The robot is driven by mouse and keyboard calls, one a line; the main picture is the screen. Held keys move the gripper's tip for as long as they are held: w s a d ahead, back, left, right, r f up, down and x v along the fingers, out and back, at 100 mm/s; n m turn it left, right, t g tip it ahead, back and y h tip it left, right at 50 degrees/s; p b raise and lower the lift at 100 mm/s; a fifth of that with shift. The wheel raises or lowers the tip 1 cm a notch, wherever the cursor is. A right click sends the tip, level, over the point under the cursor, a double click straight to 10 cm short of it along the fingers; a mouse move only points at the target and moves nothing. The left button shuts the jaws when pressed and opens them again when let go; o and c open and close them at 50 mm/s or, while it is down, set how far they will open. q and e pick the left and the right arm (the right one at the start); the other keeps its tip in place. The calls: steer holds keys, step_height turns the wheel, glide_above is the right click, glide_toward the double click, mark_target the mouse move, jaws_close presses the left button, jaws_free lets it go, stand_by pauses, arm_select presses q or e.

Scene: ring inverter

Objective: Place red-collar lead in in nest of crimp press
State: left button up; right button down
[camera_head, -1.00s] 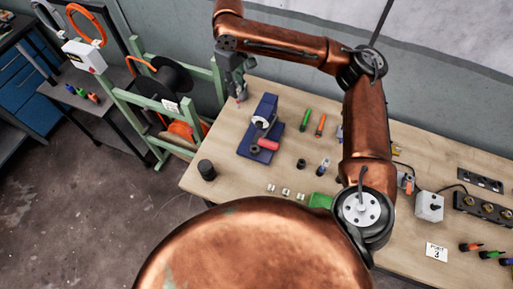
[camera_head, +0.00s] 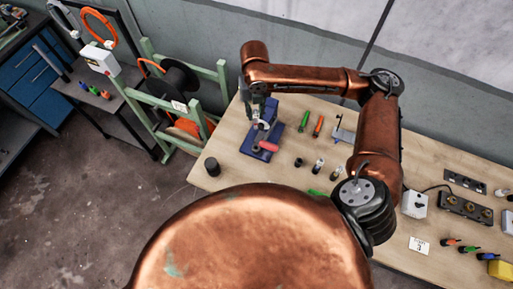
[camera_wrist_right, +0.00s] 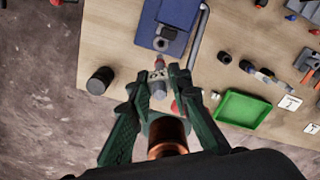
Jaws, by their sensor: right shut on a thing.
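The crimp press (camera_head: 272,133) is blue with a red-gripped lever (camera_head: 268,146) and stands near the far left of the wooden table; part of it also shows at the top of the right wrist view (camera_wrist_right: 172,40). My right gripper (camera_head: 257,118) is at the press's far left part in the head view and overlaps it there. Its green fingers (camera_wrist_right: 158,84) are shut on a small grey piece with a red band, the red-collar lead (camera_wrist_right: 158,63). The lead's red end points toward the blue press. The nest cannot be made out clearly. My left gripper is out of view.
A black cylinder (camera_head: 211,167) stands at the table's left edge. A green tray (camera_wrist_right: 243,108) lies to the right of the gripper in the wrist view. Green (camera_head: 304,121) and orange (camera_head: 319,125) tools lie right of the press. A green spool rack (camera_head: 222,85) stands beyond the left edge.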

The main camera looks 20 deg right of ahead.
steer(key=shift+s+n, duration=0.35)
steer(key=shift+n, duration=0.65)
steer(key=shift+f+p, duration=0.3)
steer(key=shift+f, duration=0.1)
arm_select(q)
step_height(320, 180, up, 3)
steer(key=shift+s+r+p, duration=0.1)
steer(key=shift+p, duration=1)
arm_select(e)
step_height(320, 180, down, 17)
steer(key=shift+f, duration=0.15)
steer(key=shift+f, duration=0.15)
steer(key=c, duration=2.1)
jaws_free()
